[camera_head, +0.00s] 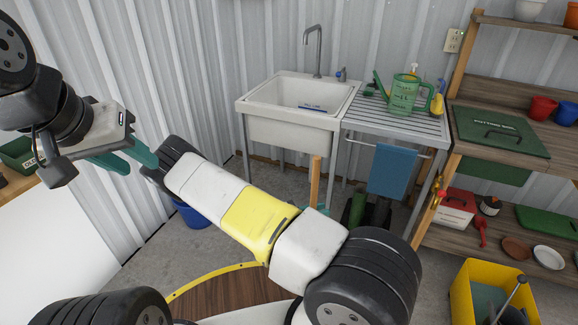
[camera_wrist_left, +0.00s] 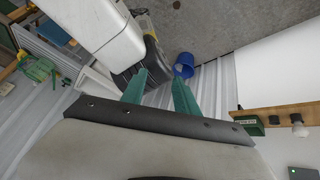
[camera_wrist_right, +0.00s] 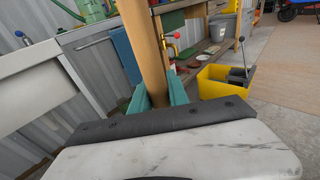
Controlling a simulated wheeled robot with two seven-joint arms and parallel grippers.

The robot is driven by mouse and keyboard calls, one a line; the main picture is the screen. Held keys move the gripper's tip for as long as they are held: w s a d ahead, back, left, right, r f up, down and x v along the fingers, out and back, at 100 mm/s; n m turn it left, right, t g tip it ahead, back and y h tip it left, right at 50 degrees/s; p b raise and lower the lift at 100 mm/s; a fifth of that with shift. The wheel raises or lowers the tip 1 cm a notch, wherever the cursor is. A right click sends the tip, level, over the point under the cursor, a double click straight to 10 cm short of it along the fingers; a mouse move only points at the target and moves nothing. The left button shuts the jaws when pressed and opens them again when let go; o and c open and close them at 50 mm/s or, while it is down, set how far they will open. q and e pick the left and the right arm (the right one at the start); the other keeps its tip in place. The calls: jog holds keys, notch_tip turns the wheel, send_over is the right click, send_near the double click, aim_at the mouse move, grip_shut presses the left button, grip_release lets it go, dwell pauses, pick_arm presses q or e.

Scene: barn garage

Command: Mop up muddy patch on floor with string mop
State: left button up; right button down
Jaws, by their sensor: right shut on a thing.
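My right gripper (camera_wrist_right: 158,92) is shut on a wooden handle (camera_wrist_right: 142,45), which runs up between its teal fingers. In the head view a short upright piece of the handle (camera_head: 315,182) shows behind my right arm, in front of the sink. The arm hides most of that gripper there. No mop strings are visible, so the handle's lower end is hidden. My left gripper (camera_head: 128,160) is raised at the left, its teal fingers apart; in the left wrist view (camera_wrist_left: 158,82) nothing is between them. I see no muddy patch on the visible floor.
A yellow mop bucket (camera_head: 463,300) stands on the floor at the lower right. A white sink (camera_head: 290,130) and a slatted stand (camera_head: 400,122) are against the wall. A wooden potting bench (camera_head: 525,195) is at the right. A blue bucket (camera_head: 193,217) sits behind my right arm.

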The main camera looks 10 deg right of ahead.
jog(key=shift+r, duration=0.7)
